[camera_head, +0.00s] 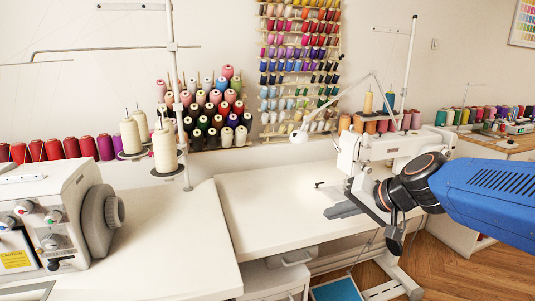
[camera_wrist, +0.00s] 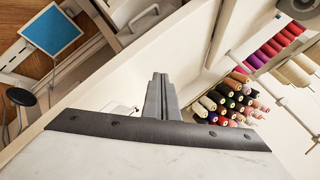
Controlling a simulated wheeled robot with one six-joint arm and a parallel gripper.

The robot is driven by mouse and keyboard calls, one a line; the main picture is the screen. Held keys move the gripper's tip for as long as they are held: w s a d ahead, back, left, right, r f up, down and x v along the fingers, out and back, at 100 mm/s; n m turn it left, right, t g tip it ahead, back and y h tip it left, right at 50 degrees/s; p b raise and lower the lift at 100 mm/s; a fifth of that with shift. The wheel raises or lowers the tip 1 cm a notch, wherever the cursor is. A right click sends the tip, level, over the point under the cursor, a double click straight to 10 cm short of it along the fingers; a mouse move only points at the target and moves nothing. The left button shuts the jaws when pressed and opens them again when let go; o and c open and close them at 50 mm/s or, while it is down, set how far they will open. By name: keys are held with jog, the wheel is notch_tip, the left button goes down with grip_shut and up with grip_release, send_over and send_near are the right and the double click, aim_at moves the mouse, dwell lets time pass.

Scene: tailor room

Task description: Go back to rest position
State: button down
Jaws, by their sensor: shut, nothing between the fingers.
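My gripper (camera_head: 328,213) is above the right-hand white table in the head view, its grey fingers pointing left. In the wrist view the two fingers of my gripper (camera_wrist: 160,78) lie together, shut with nothing between them. My blue arm comes in from the right edge of the head view, with a black and orange joint near the sewing machine. The gap between fingers and tabletop cannot be judged.
A white sewing machine (camera_head: 385,146) stands behind my wrist. Another machine (camera_head: 55,215) stands on the left table (camera_head: 165,255). Thread cones (camera_head: 210,108) and a spool rack (camera_head: 300,65) line the wall. A blue panel (camera_head: 336,290) is below the table.

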jog(key=s+d+f+n+g+h, duration=0.1)
jog(key=s+d+f+n+h, duration=0.15)
jog(key=s+d+f, duration=0.55)
jog(key=s+d+f+n+g+h, duration=0.1)
jog(key=s+d+f+g+h, duration=0.2)
jog(key=s, duration=0.9)
jog(key=w+a+r+m+t+y, duration=0.2)
jog(key=w+a+r+m+t, duration=0.15)
jog(key=w+r, duration=0.65)
jog(key=w+a+r+m+t+y, duration=0.2)
jog(key=w+a+r, duration=0.35)
jog(key=w, duration=0.75)
jog(key=w+d+r+m+t, duration=0.2)
jog(key=w+r+m, duration=0.15)
jog(key=w, duration=0.45)
jog(key=w+d+r+m+t, duration=0.1)
jog(key=w+d+r+m, duration=0.15)
jog(key=w+r, duration=0.35)
jog(key=w+d+r+m+t, duration=0.2)
jog(key=w+r+m, duration=0.1)
jog(key=w, duration=0.6)
jog(key=x, duration=1.1)
jog(key=shift+f, duration=0.25)
jog(key=shift+d, duration=0.15)
jog(key=shift+f, duration=0.1)
